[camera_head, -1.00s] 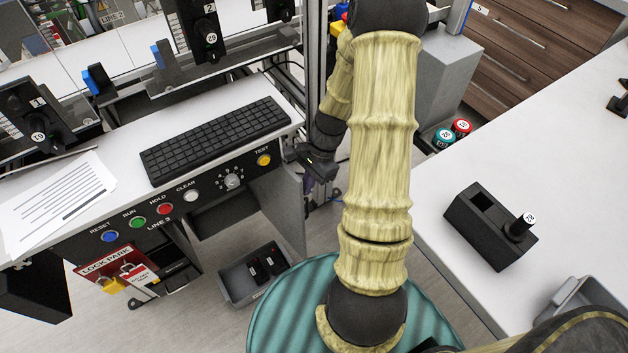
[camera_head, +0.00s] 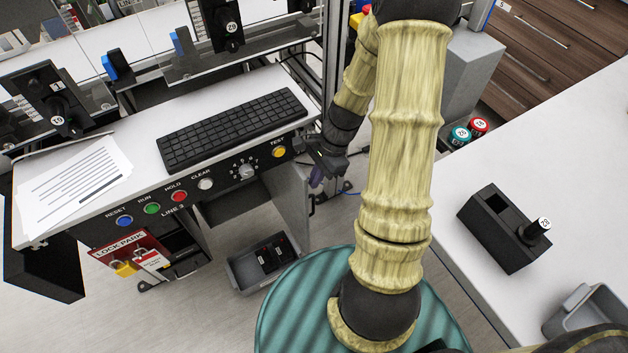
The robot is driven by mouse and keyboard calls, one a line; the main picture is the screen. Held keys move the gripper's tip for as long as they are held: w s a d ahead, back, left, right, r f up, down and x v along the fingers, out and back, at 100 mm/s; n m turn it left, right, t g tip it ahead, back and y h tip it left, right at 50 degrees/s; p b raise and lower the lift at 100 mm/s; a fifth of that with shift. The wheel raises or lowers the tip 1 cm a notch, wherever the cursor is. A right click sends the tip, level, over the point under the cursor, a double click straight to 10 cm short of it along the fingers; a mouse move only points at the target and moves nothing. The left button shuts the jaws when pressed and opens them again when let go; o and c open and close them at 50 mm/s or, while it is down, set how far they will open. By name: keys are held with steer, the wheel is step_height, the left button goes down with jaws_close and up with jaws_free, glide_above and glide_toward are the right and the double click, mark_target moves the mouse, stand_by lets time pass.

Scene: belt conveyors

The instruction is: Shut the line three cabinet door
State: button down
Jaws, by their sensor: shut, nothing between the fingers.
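The line three desk has a black front panel marked LINE 3 (camera_head: 180,207) with several buttons and a dial. Below it the cabinet space is open to view. An upright grey panel (camera_head: 292,207) at its right side looks like the cabinet door, standing open. My gripper (camera_head: 318,176) is dark and shut, with nothing in it. It is low beside the desk's right front corner, just right of the grey panel's upper edge. I cannot tell whether it touches the panel. My arm hides part of the area to the right.
A grey tray (camera_head: 240,279) with dark, red-marked items sits low under the desk. A keyboard (camera_head: 232,130) and papers (camera_head: 75,185) lie on the desk. A white counter (camera_head: 560,165) at right holds a black block (camera_head: 500,230).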

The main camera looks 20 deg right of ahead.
steer(key=w+d+r, duration=0.1)
steer(key=d+r, duration=0.1)
steer(key=d, duration=1.1)
steer(key=shift+w+r+p, duration=0.4)
